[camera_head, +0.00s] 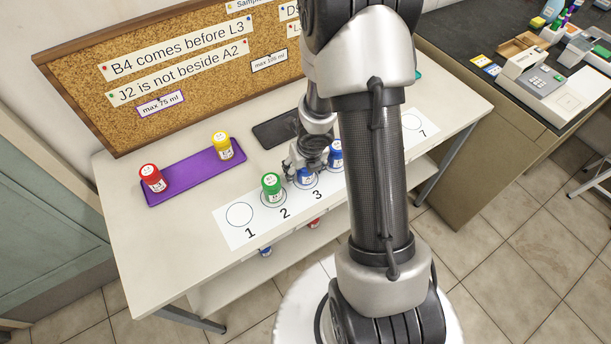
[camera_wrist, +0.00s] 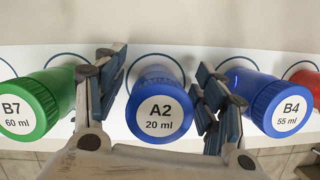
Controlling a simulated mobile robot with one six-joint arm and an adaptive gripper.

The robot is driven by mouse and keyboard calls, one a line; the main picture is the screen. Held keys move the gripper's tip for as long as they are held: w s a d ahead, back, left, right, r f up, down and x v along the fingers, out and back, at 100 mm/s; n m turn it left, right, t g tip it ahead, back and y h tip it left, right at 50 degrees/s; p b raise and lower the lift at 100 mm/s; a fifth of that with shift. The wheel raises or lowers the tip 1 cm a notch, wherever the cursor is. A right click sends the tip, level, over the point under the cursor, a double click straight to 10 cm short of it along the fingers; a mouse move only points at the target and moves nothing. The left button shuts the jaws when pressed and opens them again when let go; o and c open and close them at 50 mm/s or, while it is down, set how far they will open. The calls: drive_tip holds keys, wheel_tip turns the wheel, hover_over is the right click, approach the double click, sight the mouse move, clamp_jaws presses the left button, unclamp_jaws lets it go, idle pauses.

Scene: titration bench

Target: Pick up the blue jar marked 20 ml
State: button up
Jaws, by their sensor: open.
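The blue jar marked A2, 20 ml (camera_wrist: 160,108) stands upright in the middle of the wrist view, between the open fingers of my gripper (camera_wrist: 160,100). In the head view this blue jar (camera_head: 306,177) is on circle 3 of the white numbered strip, partly hidden by my gripper (camera_head: 305,166). The fingers are on either side of the jar, with gaps showing between them and it. The gripper is empty.
A green jar B7, 60 ml (camera_wrist: 35,105) is close on the left, and a blue jar B4, 55 ml (camera_wrist: 272,103) close on the right. A purple tray (camera_head: 190,180) holds a red jar (camera_head: 152,178) and a yellow jar (camera_head: 222,146). Circle 1 (camera_head: 240,214) is empty.

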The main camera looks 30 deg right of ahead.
drive_tip(key=shift+r, duration=0.1)
drive_tip(key=shift+c, duration=0.4)
drive_tip(key=c, duration=1)
